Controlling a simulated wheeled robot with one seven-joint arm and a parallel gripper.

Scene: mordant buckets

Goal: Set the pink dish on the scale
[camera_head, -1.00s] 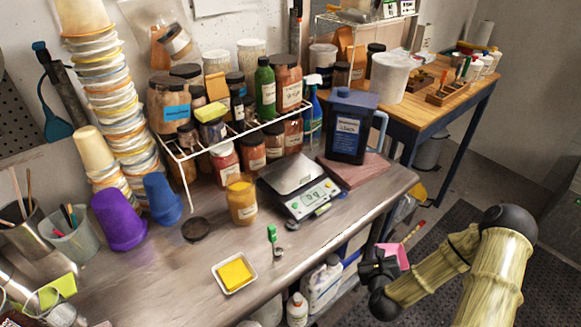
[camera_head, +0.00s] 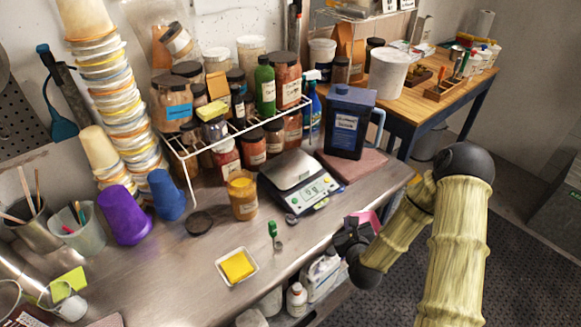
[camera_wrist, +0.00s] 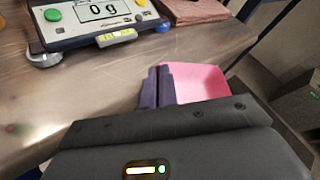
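The pink dish (camera_head: 374,219) is at my gripper (camera_head: 349,232), beyond the bench's front edge. In the wrist view the dish (camera_wrist: 200,82) shows beside the dark fingertips (camera_wrist: 158,86), which are close together at its left edge. My gripper looks shut on the dish's edge; the exact contact is hidden. The scale (camera_head: 318,193) stands on the bench, up and left of my gripper, apart from the dish. Its light metal pan (camera_head: 291,169) is empty. In the wrist view the scale (camera_wrist: 66,31) is at upper left and its display reads 0 g.
A blue jug (camera_head: 349,122) stands on a reddish slab (camera_head: 366,165) right of the scale. An amber jar (camera_head: 242,196) is at its left. A green-handled tool (camera_head: 274,232) and a white dish with yellow contents (camera_head: 237,267) lie in front. A wire rack of jars stands behind.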

